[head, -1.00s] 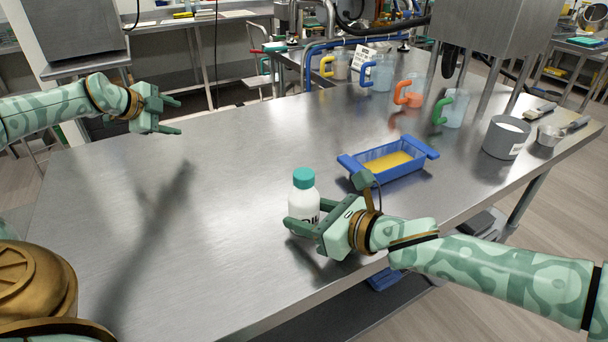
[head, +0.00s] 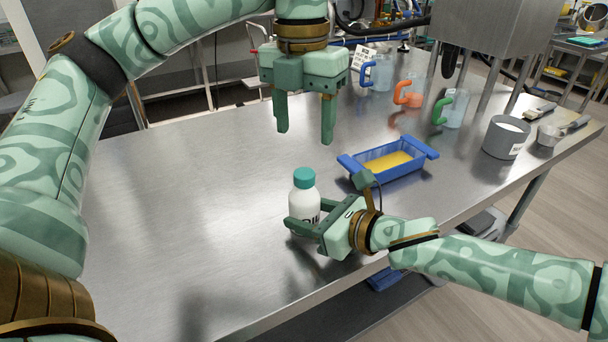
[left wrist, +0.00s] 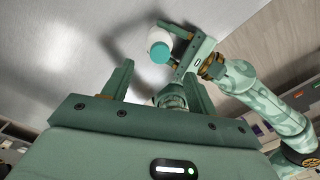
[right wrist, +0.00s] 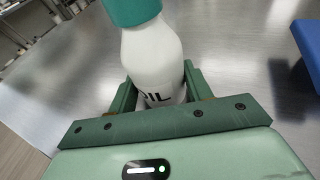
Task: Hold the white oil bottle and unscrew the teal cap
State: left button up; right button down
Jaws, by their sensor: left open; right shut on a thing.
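The white oil bottle (head: 304,204) stands upright on the metal table near its front edge, with the teal cap (head: 304,178) on top. My right gripper (head: 304,224) is shut around the lower body of the bottle; the right wrist view shows the bottle (right wrist: 150,60) between its fingers, with part of the label showing. My left gripper (head: 305,132) is open and empty, pointing down above the table, higher than the cap and apart from it. In the left wrist view the cap (left wrist: 160,52) shows beyond the open fingers.
A blue tray (head: 350,166) with yellow contents lies right of the bottle. A grey container (head: 506,138) and several jugs with coloured handles, such as the green-handled jug (head: 452,110), stand farther back. The table (head: 190,190) left of the bottle is clear.

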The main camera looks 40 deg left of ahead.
aim_at(304, 173)
pick_arm(q)
jog(key=shift+s+d+r, duration=0.1)
jog(key=shift+s+d, duration=0.05)
jog(key=shift+s, duration=0.05)
jog(key=shift+f, duration=0.3)
notch_tip(304, 173, down, 8)
jog(key=shift+f, duration=0.1)
